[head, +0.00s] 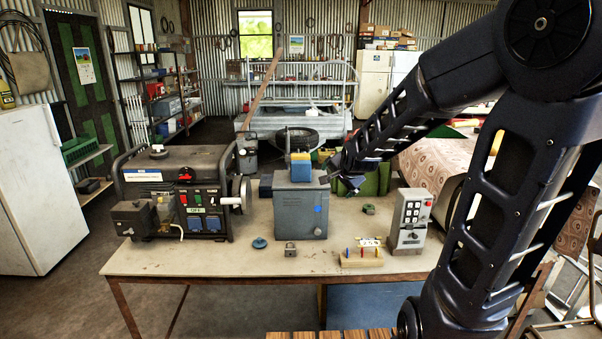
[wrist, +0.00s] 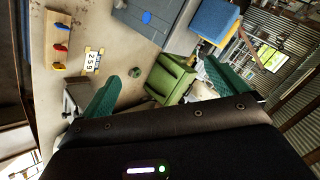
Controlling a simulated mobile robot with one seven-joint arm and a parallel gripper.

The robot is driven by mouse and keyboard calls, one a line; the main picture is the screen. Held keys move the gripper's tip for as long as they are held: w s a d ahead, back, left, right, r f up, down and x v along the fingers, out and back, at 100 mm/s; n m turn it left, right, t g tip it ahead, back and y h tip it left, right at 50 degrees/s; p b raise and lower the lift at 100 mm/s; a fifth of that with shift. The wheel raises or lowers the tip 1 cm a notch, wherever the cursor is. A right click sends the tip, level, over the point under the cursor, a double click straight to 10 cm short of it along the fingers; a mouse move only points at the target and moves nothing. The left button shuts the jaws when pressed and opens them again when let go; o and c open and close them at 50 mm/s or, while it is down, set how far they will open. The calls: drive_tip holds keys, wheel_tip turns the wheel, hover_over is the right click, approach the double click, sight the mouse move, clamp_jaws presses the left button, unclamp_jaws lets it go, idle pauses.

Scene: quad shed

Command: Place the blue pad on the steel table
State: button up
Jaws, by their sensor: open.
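The blue pad appears to be the small blue block (head: 300,171) with a yellow part, on top of a grey metal box (head: 300,208). It also shows at the top of the wrist view (wrist: 214,20). The box stands on a worn, tan-topped table (head: 265,262) with brown legs; I cannot tell whether its top is steel. My gripper (head: 343,178) is just right of the box, apart from the blue block. In the wrist view its teal fingers (wrist: 163,72) are spread with nothing between them; an olive-green container (wrist: 171,80) lies beyond.
A generator (head: 175,195) fills the table's left side. The table's front left is bare.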

sight(302, 171)
drive_tip(key=w+a+f+m+t, duration=0.1)
drive_tip(key=w+a+m+t, duration=0.2)
drive_tip(key=m, duration=0.6)
drive_tip(key=w+a+f+m+t+h, duration=0.1)
drive_tip(key=w+a+f+m+t, duration=0.1)
drive_tip(key=w+a+m, duration=0.2)
drive_tip(key=w+a+f+m+t, duration=0.2)
drive_tip(key=w+a+m+t, duration=0.1)
drive_tip(key=w+m, duration=0.6)
drive_tip(key=shift+a+m+t+h, duration=0.15)
drive_tip(key=shift+a+m, duration=0.1)
drive_tip(key=shift+m, duration=0.9)
drive_tip(key=shift+a+m+t+h, duration=0.15)
drive_tip(key=shift+a+m, duration=0.05)
drive_tip(key=shift+m, duration=0.95)
drive_tip(key=shift+w+a, duration=0.15)
drive_tip(key=shift+w, duration=2.9)
drive_tip(key=shift+c, duration=0.2)
drive_tip(key=c, duration=1.1)
